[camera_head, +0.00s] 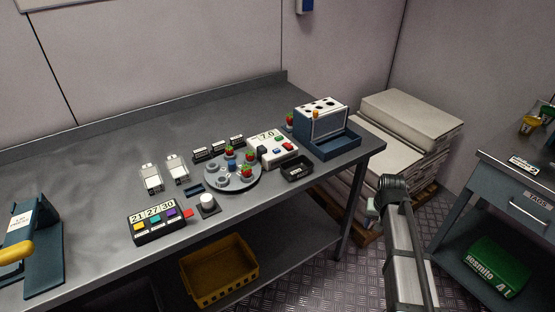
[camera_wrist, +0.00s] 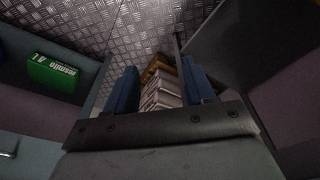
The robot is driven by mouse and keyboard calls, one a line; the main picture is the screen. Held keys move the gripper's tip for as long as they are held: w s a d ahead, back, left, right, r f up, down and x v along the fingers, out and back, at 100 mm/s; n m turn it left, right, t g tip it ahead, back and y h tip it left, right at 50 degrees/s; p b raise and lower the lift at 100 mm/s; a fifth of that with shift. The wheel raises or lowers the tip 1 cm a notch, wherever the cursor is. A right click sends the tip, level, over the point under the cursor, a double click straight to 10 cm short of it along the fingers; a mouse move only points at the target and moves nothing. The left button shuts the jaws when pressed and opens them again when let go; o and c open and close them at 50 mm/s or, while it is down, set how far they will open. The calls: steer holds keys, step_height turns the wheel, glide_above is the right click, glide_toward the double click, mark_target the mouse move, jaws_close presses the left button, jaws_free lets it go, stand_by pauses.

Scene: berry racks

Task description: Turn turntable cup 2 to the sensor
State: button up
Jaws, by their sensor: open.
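The grey turntable (camera_head: 226,184) lies on the metal bench in the head view. It carries several small cups, and red strawberries sit in some at its back and right side. I cannot read which cup is number 2. The white device with a display reading 7.0 (camera_head: 278,149) stands right behind the turntable; a dark block at its left end faces the disc and may be the sensor. My gripper (camera_wrist: 158,90) shows in the wrist view as two blue fingers, apart and empty, pointing toward the floor. In the head view my arm is at the right, off the bench, away from the turntable.
A panel with coloured buttons (camera_head: 158,223) and a white knob (camera_head: 207,201) stand in front of the turntable. A black tray (camera_head: 297,169) and a blue rack (camera_head: 321,121) stand right. A yellow crate (camera_head: 219,272) is below. Stacked sacks (camera_head: 412,117) stand beyond the bench end.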

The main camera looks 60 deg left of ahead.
steer(key=s+a+r+n, duration=0.1)
steer(key=s+a+r, duration=0.2)
steer(key=a+r, duration=0.3)
steer(key=s+a+r+n+y, duration=0.1)
steer(key=s+a+r, duration=0.2)
steer(key=a+r, duration=0.4)
steer(key=s+a+r+y, duration=0.1)
steer(key=s+a+r, duration=0.3)
steer(key=a+r, duration=0.2)
steer(key=shift+a+r+n+t, duration=0.15)
steer(key=shift+r+n+t, duration=0.25)
steer(key=shift+r, duration=0.35)
steer(key=s+a+r+n, duration=0.1)
steer(key=s+a+r, duration=0.3)
steer(key=s, duration=0.3)
steer(key=n+g+y, duration=0.1)
steer(key=n, duration=0.2)
glide_toward(232, 163)
steer(key=x, duration=0.9)
steer(key=shift+a+f, duration=0.15)
steer(key=shift+f, duration=0.05)
jaws_close()
steer(key=shift+w, duration=0.1)
